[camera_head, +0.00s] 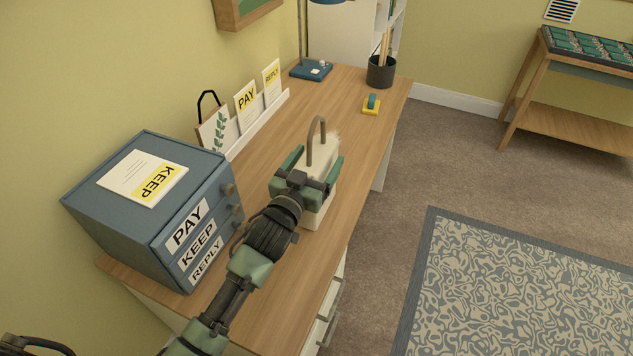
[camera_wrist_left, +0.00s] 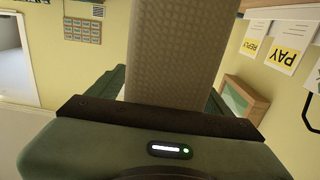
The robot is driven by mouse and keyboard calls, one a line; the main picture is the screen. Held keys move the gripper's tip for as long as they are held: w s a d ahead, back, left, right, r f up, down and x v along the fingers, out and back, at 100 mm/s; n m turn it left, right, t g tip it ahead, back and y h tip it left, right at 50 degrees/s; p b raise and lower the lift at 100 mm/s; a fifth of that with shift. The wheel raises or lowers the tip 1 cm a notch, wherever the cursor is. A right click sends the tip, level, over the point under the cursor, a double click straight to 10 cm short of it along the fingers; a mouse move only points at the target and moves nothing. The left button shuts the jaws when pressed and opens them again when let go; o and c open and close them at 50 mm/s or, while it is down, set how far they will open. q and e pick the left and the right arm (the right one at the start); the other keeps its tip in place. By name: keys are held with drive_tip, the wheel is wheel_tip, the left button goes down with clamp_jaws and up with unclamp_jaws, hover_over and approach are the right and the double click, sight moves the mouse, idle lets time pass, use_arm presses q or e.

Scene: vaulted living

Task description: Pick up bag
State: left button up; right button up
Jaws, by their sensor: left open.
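A cream bag (camera_head: 317,214) with a brown looped handle (camera_head: 316,140) stands on the wooden desk (camera_head: 300,270), near its front edge. My left gripper (camera_head: 314,168) is open, with one green finger on each side of the bag. In the left wrist view the bag's woven side (camera_wrist_left: 178,50) rises between the fingers, close to the palm. I cannot tell whether the fingers touch it. The gripper hides part of the bag. My right gripper is not in view.
A blue drawer box (camera_head: 105,230) labelled PAY, KEEP and REPLY stands left of my arm. A white letter rack (camera_head: 262,122) with cards and a leaf-print bag (camera_head: 213,132) lines the wall.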

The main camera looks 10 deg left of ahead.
use_arm(q)
clamp_jaws()
drive_tip(key=shift+r, duration=0.1)
